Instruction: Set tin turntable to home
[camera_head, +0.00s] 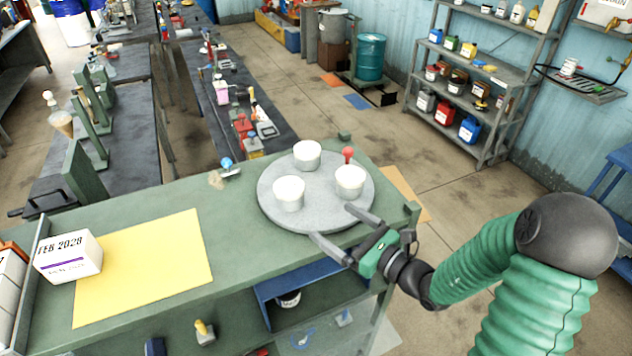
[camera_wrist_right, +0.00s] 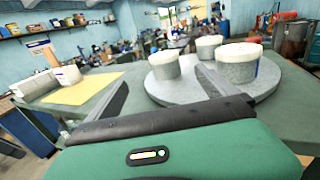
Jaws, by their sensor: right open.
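The tin turntable (camera_head: 316,213) is a round grey disc on the green bench top. Three white-topped tins stand on it: one at the back (camera_head: 307,155), one at the right (camera_head: 350,182) and one at the front left (camera_head: 289,193). A red knob (camera_head: 348,155) shows at its back right edge. My right gripper (camera_head: 331,222) is open and empty at the disc's front right edge, fingers spread toward it. In the right wrist view the turntable (camera_wrist_right: 205,103) lies ahead, with one finger overlapping its near edge; contact is unclear. My left gripper is not in view.
A yellow sheet (camera_head: 150,265) and a white box (camera_head: 68,254) labelled FEB 2028 are on the bench's left. A blue-tipped item (camera_head: 228,165) lies left of the turntable. A blue shelf bay (camera_head: 300,290) is below the bench top. The bench (camera_head: 225,215) is clear between sheet and disc.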

